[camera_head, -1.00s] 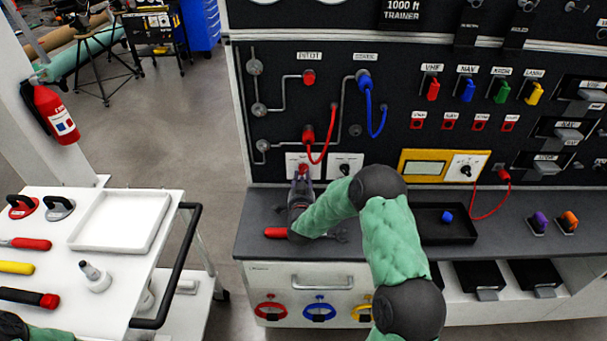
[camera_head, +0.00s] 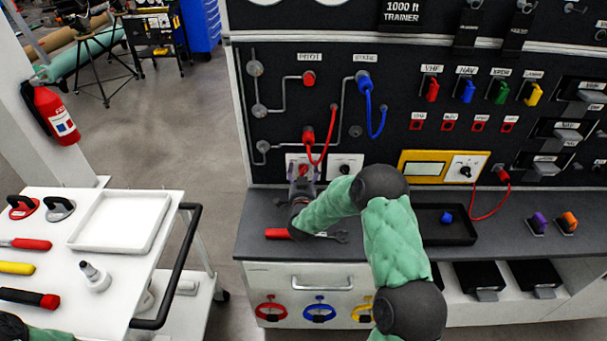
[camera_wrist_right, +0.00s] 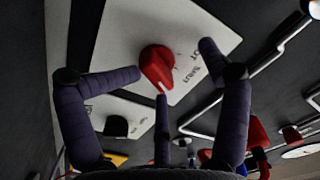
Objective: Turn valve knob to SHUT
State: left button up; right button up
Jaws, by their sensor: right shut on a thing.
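The red valve knob (camera_wrist_right: 157,68) sits on a white plate (camera_wrist_right: 120,40) on the panel; printed lettering beside it includes SHUT. A white mark on the knob points down in the wrist view. My right gripper (camera_wrist_right: 172,70) has purple fingers around the knob. One fingertip is close at its left, one lies below it, and the right one looks spread out. It is shut on the knob, though contact is hard to see. In the head view, my right gripper (camera_head: 303,182) is at the knob plate, partly covering it. Only a bit of my left arm shows at the bottom left.
A wrench with a red handle (camera_head: 278,233) lies on the grey bench below my right gripper. A red hose (camera_head: 322,150) hangs just above the plate. A second white plate with a dark knob (camera_head: 344,169) is to the right. A black tray (camera_head: 462,236) stands further right.

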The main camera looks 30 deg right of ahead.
aim_at(303, 173)
dwell(0.3)
jog(key=shift+s+a+f, duration=0.1)
jog(key=shift+s+a, duration=0.25)
jog(key=shift+s, duration=0.2)
jog(key=shift+v, duration=1.9)
jog(key=shift+s+a, duration=0.1)
jog(key=c, duration=0.7)
jog(key=shift+o, duration=0.2)
jog(key=x, duration=0.3)
jog(key=shift+f+p, duration=0.25)
jog(key=shift+p, duration=0.1)
jog(key=shift+w+d+r+b, duration=0.35)
jog(key=shift+w, duration=0.05)
jog(key=shift+w+d, duration=0.35)
jog(key=shift+w, duration=0.2)
